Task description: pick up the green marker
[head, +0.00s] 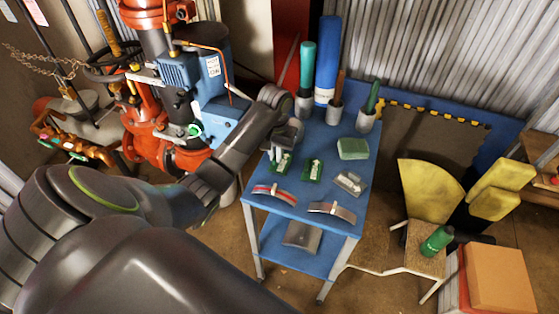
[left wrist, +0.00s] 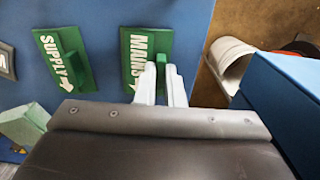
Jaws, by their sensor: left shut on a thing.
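A green marker plate with white "MAINS" lettering and an arrow shows in the left wrist view (left wrist: 134,48). It is the left one of two green plates on the blue table in the head view (head: 285,166). My left gripper (head: 284,152) reaches down over it. In the left wrist view its two pale fingers (left wrist: 162,75) are shut on the plate's raised green grip. I cannot tell whether the plate touches the table. A second green plate, lettered "SUPPLY" (left wrist: 64,60), lies beside it and also shows in the head view (head: 313,170). My right gripper is not in view.
The blue table (head: 333,188) also holds a green block (head: 353,148), curved metal pieces (head: 332,211) and several cups with rolls at the back. Red and blue pipework (head: 192,75) stands close on the left.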

